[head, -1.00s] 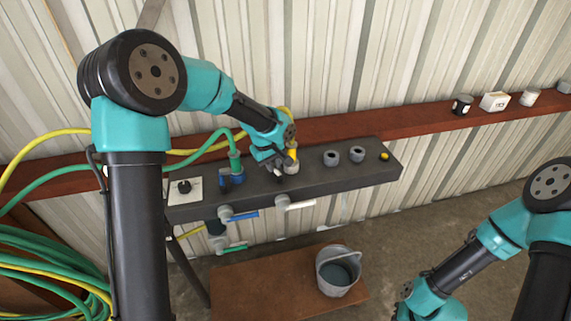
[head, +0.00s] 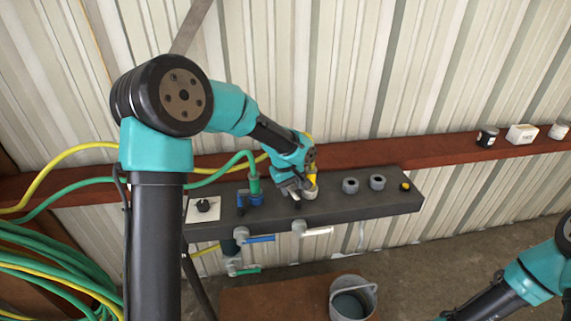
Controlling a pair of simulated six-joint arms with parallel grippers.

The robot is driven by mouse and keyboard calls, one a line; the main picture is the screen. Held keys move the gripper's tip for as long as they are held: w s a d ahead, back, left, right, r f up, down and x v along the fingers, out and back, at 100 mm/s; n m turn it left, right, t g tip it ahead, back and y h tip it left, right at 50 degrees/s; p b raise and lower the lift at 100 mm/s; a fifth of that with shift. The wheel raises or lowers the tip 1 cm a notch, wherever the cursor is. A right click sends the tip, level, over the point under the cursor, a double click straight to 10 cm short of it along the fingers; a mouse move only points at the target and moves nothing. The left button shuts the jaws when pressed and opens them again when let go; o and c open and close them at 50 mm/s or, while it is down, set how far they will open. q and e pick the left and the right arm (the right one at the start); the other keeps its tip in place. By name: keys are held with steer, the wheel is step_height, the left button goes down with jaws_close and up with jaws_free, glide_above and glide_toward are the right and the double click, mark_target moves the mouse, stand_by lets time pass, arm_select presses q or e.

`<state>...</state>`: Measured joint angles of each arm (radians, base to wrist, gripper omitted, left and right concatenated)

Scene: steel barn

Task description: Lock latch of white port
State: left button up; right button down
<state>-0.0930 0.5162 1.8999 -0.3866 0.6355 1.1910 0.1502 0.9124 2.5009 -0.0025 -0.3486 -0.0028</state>
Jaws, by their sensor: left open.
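The white port (head: 310,194) is on top of the dark grey panel (head: 345,207), right of the blue port (head: 257,199). A yellow hose end (head: 312,178) stands in or on the white port; how deep it sits I cannot tell. My left gripper (head: 289,188) is open, close against the left side of the white port. The gripper hides the white port's latch, so its position cannot be told. The blue port has a green hose end (head: 254,184) and a blue latch (head: 242,201). My right gripper is out of view; only its arm shows at the lower right.
Two grey ports (head: 350,186) (head: 377,183) and a yellow cap (head: 405,186) are further right. Blue (head: 259,239), white (head: 317,231) and green (head: 247,271) valve handles are below. A bucket (head: 350,300) stands on a brown board. Small containers (head: 521,134) line the red beam.

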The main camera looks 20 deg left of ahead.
arm_select(q)
step_height(320, 180, up, 16)
steer(key=s+a, duration=0.2)
steer(key=shift+s+r, duration=0.15)
steer(key=shift+s, duration=0.05)
steer(key=shift+a, duration=0.15)
steer(key=w+a+f+g+h, duration=0.1)
steer(key=w+a+g+h, duration=0.2)
steer(key=w+a, duration=0.2)
steer(key=shift+f, duration=0.2)
stand_by(0.3)
steer(key=shift+f, duration=0.1)
steer(key=x, duration=1.7)
steer(key=shift+d, duration=0.2)
steer(key=shift+c, duration=0.3)
steer(key=shift+m, duration=0.3)
jaws_close()
